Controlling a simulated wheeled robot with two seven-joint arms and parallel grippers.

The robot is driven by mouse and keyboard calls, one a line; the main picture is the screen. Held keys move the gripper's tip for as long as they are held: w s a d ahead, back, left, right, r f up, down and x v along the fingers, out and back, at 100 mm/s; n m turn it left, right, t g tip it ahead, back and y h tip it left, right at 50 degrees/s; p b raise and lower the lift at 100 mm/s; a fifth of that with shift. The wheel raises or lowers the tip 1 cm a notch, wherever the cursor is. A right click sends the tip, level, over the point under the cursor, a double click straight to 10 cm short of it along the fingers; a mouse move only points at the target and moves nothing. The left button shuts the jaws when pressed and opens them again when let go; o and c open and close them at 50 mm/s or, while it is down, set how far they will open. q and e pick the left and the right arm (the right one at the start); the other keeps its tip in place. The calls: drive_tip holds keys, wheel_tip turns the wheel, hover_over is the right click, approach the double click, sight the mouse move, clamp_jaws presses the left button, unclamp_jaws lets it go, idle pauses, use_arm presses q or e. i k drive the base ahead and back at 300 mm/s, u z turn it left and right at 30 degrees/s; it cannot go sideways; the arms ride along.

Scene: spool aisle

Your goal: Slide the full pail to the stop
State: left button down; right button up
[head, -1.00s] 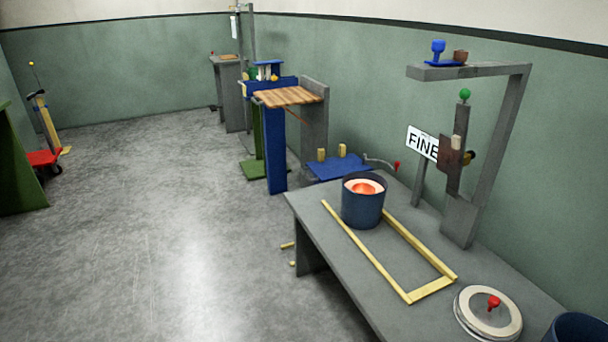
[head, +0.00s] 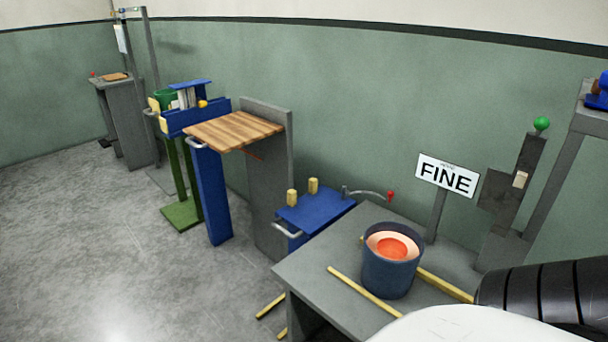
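The full pail (head: 390,275) is dark blue with a pale inner rim and glowing orange contents. It stands upright on the grey bench (head: 318,268), at the far end between two yellow rails (head: 362,292). The end bar of the rails is out of view, hidden by my own arm or beyond the lower edge. Part of my own arm, black and white, fills the lower right corner. Neither gripper's fingers show, and nothing of mine is seen touching the pail.
A FINE sign (head: 446,176) and a grey post with a green knob (head: 541,124) stand behind the pail. A blue cart (head: 318,213) is past the bench's far end. A wood-topped stand (head: 235,130) is farther left. Open floor (head: 90,230) lies at left.

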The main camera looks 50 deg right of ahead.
sight(393, 252)
drive_tip(key=i, duration=1.8)
drive_tip(key=z, duration=3.8)
drive_tip(key=i, duration=0.5)
